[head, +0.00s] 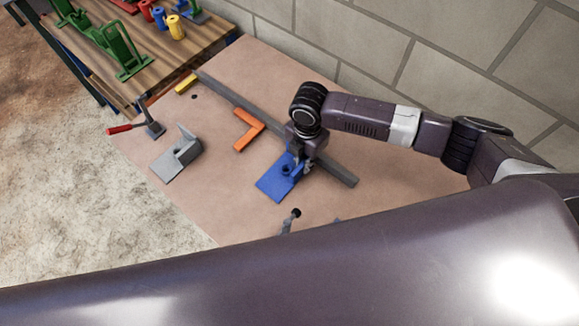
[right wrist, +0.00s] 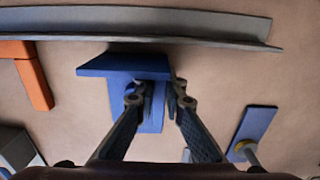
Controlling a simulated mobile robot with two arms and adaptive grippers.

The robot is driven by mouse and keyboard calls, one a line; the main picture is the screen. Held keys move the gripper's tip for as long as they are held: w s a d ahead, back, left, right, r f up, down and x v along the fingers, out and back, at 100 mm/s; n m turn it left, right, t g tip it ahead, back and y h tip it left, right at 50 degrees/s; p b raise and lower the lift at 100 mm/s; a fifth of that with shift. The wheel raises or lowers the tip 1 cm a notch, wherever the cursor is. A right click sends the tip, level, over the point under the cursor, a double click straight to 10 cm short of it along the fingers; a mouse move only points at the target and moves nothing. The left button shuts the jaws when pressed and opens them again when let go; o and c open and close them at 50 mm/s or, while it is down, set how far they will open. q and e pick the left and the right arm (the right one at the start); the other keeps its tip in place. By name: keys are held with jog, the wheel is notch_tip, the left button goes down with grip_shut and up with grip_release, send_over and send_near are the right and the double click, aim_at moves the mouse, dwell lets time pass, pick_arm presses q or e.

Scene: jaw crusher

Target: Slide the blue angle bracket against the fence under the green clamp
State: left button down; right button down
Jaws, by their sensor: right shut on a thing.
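The blue angle bracket (head: 272,186) lies on the tan board in the head view, with its upright part under my right gripper (head: 298,163). In the right wrist view the bracket (right wrist: 125,66) shows with its wide flange facing the fence. My right gripper (right wrist: 161,99) is shut on the bracket. The fence (head: 240,99) is a long grey bar; in the right wrist view it (right wrist: 150,22) runs just beyond the flange. A narrow strip shows between them; contact cannot be told. Green clamps (head: 124,52) stand on the wooden bench, away from the bracket. My left gripper is out of view.
An orange square (head: 247,131) lies against the fence left of the bracket. A grey bracket (head: 177,157), a red-handled hammer (head: 152,129) and a yellow block (head: 186,83) lie further left. A blue plate (right wrist: 251,130) shows right of my gripper. My own body hides the front.

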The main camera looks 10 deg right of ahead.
jog(key=shift+s+d+p, duration=0.95)
jog(key=shift+s+p, duration=0.1)
jog(key=shift+s, duration=0.15)
jog(key=shift+s+d+p, duration=0.9)
jog(key=shift+s+p, duration=0.15)
jog(key=shift+s, duration=0.15)
jog(key=shift+s+d+p, duration=0.8)
jog(key=shift+s+d, duration=0.15)
jog(key=shift+s, duration=0.25)
jog(key=shift+s+d+p, duration=0.75)
jog(key=shift+s+d, duration=0.15)
jog(key=shift+s, duration=0.25)
jog(key=shift+w, duration=0.1)
jog(key=shift+w+d, duration=0.6)
jog(key=shift+d, duration=0.25)
